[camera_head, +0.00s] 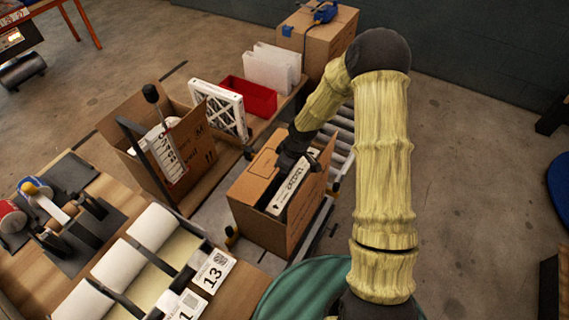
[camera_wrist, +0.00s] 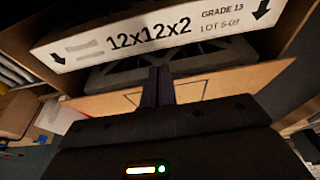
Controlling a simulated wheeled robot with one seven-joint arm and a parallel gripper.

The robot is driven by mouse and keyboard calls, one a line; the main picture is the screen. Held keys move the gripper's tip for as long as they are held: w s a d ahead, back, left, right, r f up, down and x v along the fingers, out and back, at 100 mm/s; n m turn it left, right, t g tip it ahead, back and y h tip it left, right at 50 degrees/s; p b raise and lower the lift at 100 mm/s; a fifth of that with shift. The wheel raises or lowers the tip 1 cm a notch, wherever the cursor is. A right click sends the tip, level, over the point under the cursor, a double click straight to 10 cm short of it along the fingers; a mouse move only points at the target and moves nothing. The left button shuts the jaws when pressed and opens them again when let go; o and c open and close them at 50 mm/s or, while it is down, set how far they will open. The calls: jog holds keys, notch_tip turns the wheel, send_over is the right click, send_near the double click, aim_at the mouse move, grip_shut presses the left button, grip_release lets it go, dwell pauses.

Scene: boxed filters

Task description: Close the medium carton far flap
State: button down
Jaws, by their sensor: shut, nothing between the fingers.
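The medium carton (camera_head: 262,222) stands in the middle of the head view with a white boxed filter (camera_head: 288,190) inside. One cardboard flap (camera_head: 262,160) lies over the carton's back left part, and another flap (camera_head: 312,200) stands up along its right side. My gripper (camera_head: 287,162) is over the carton's opening, shut and empty. In the wrist view its fingertips (camera_wrist: 158,85) are together in front of a cardboard panel (camera_wrist: 225,85). The filter's face (camera_wrist: 150,35) reads 12x12x2, GRADE 13. I cannot tell whether the fingers touch the panel.
A larger open carton (camera_head: 135,165) stands to the left, with a white pleated filter (camera_head: 220,110) and a red bin (camera_head: 247,97) behind. A closed box (camera_head: 318,38) stands at the back. A roller conveyor (camera_head: 342,150) lies behind the medium carton.

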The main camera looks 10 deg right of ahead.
jog(key=shift+w+a, duration=0.1)
jog(key=shift+a, duration=0.05)
jog(key=v, duration=1.7)
jog(key=shift+r, duration=0.15)
jog(key=w+a+g+h+p, duration=0.3)
jog(key=w+a+g+h, duration=0.1)
jog(key=w+a, duration=0.3)
jog(key=shift+w+a+h, duration=0.3)
jog(key=shift+a+h, duration=0.6)
jog(key=shift+a, duration=0.1)
